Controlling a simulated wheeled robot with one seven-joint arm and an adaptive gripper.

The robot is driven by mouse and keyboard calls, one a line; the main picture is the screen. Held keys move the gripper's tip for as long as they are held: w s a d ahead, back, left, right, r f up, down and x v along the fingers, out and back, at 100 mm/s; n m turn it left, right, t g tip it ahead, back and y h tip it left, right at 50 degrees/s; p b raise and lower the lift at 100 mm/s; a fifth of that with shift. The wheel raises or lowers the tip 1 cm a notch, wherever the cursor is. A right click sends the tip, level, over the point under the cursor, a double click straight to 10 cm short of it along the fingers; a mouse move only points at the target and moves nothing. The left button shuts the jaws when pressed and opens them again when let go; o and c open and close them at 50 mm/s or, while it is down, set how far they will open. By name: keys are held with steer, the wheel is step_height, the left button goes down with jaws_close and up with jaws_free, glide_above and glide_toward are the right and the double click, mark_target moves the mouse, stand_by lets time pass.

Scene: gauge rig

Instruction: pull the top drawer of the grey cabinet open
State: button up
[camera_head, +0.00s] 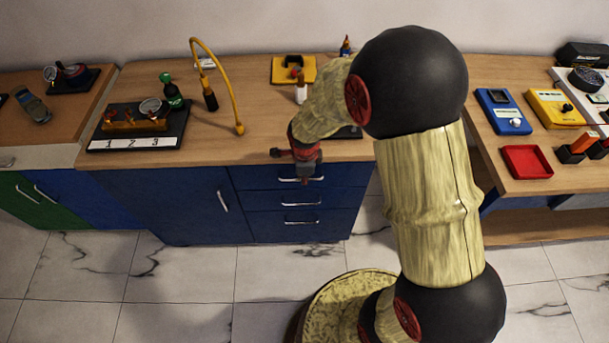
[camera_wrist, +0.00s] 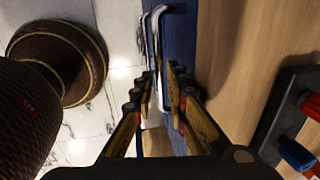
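No plainly grey cabinet stands under my gripper; the cabinet there is dark blue (camera_head: 303,226) with a column of three drawers. Its top drawer (camera_head: 262,182) looks shut, its front level with the drawers below. The top drawer's silver bar handle (camera_wrist: 157,28) runs up the wrist view. My gripper (camera_head: 304,178) points down at this handle in the head view. In the wrist view its two fingers (camera_wrist: 162,78) stand apart with the handle running between them. A narrow gap shows beside the handle; contact is hard to make out.
The wooden worktop (camera_head: 220,140) overhangs close by. A right bench holds meters and a red tray (camera_head: 527,161). The tiled floor (camera_head: 190,280) before the drawers is clear.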

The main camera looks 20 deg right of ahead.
jaws_close()
stand_by(0.7)
